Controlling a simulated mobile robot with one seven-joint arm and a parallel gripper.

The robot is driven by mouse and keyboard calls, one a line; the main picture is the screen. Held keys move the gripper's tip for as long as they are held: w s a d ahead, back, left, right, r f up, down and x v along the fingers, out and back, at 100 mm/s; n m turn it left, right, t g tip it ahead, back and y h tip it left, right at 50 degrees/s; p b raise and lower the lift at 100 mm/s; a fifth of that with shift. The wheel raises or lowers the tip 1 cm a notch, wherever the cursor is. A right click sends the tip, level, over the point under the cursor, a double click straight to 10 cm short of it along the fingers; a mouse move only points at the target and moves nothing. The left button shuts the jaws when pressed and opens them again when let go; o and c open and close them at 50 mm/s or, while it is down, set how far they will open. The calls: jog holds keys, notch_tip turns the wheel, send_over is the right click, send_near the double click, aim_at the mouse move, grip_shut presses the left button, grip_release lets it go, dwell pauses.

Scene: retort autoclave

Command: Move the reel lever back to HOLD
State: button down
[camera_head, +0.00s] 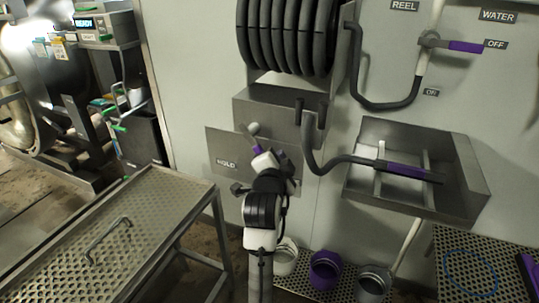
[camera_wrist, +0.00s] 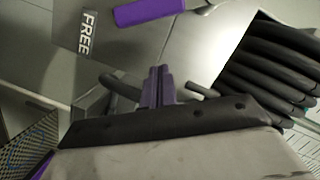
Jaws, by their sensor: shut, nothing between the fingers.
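The reel lever has a purple grip (camera_head: 257,147) and stands on a grey plate (camera_head: 217,146) below the hose reel. The HOLD label (camera_head: 227,163) shows on the plate's left part. In the wrist view the purple grip (camera_wrist: 148,12) lies at the top edge, beside the FREE label (camera_wrist: 88,33). My gripper (camera_wrist: 158,85) has its dark purple fingers together and empty, with a visible gap in the picture between the fingertips and the grip. In the head view my gripper (camera_head: 270,164) is at the plate and hides its right part. I cannot tell the lever's exact angle.
The black hose reel (camera_head: 287,35) hangs above the plate. A steel tray (camera_head: 375,135) with a purple-handled wand stands to the right. A perforated table (camera_head: 150,205) is at the left. Several buckets (camera_head: 325,268) stand below. A water valve handle (camera_head: 465,46) is at upper right.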

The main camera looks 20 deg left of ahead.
aim_at(256, 147)
jog(key=a+f, duration=0.1)
jog(key=w+a+p, duration=0.1)
jog(key=w+a+f, duration=0.1)
jog(key=shift+w+a+f, duration=0.15)
jog(key=shift+a+f, duration=0.15)
jog(key=shift+a, duration=0.05)
jog(key=shift+a+f+m+b, duration=0.15)
jog(key=shift+f+m+b, duration=0.15)
jog(key=shift+b, duration=0.4)
